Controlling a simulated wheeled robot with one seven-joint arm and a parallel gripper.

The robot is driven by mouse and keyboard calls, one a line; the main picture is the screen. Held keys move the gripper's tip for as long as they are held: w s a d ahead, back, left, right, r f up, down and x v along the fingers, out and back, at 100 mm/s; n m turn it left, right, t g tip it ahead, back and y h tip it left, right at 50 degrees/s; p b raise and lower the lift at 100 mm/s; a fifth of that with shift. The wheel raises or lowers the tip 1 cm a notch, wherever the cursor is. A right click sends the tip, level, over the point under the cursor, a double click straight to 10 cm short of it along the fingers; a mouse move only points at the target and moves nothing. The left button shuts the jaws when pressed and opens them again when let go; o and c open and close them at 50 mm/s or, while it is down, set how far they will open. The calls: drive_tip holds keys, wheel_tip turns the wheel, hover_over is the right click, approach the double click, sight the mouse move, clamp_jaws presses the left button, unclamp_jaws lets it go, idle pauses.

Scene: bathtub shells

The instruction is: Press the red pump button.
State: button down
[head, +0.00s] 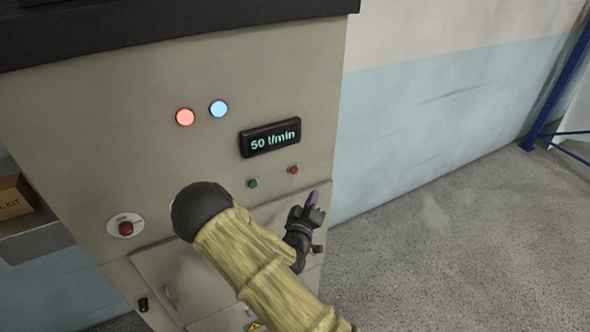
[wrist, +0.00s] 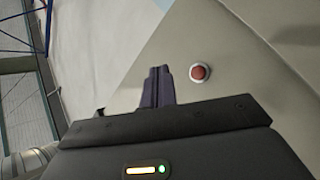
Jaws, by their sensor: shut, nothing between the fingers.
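A small red button (head: 293,169) sits on the beige cabinet front, below the display and right of a small green button. In the wrist view a red button in a pale metal ring (wrist: 200,72) appears just right of my fingertips, and it looks like the same one. My gripper (head: 315,196) is shut and empty, its purplish fingers together, below and slightly right of the red button in the head view. In the wrist view the shut fingers (wrist: 158,72) point up past the cabinet edge. They appear apart from the button; the exact gap is unclear.
A display (head: 270,137) reads 50 l/min. A green button (head: 252,183), a lit red lamp (head: 185,117) and a lit blue lamp (head: 218,108) share the panel. A red mushroom button (head: 125,228) is at lower left. Open floor (head: 430,240) lies to the right.

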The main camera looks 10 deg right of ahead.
sight(294, 170)
drive_tip(key=shift+w, duration=0.1)
drive_tip(key=w+a, duration=0.2)
drive_tip(key=w, duration=0.6)
drive_tip(key=shift+a, duration=0.35)
drive_tip(key=shift+w+b, duration=0.15)
drive_tip(key=shift+b, duration=0.15)
idle(1.5)
drive_tip(key=shift+w+a, duration=0.15)
drive_tip(key=shift+w, duration=0.2)
drive_tip(key=shift+w+a+b, duration=0.15)
drive_tip(key=shift+w+b, duration=0.2)
drive_tip(key=shift+b, duration=0.15)
idle(0.8)
drive_tip(key=shift+s, duration=0.1)
drive_tip(key=shift+s+d, duration=0.25)
drive_tip(key=shift+s, duration=0.45)
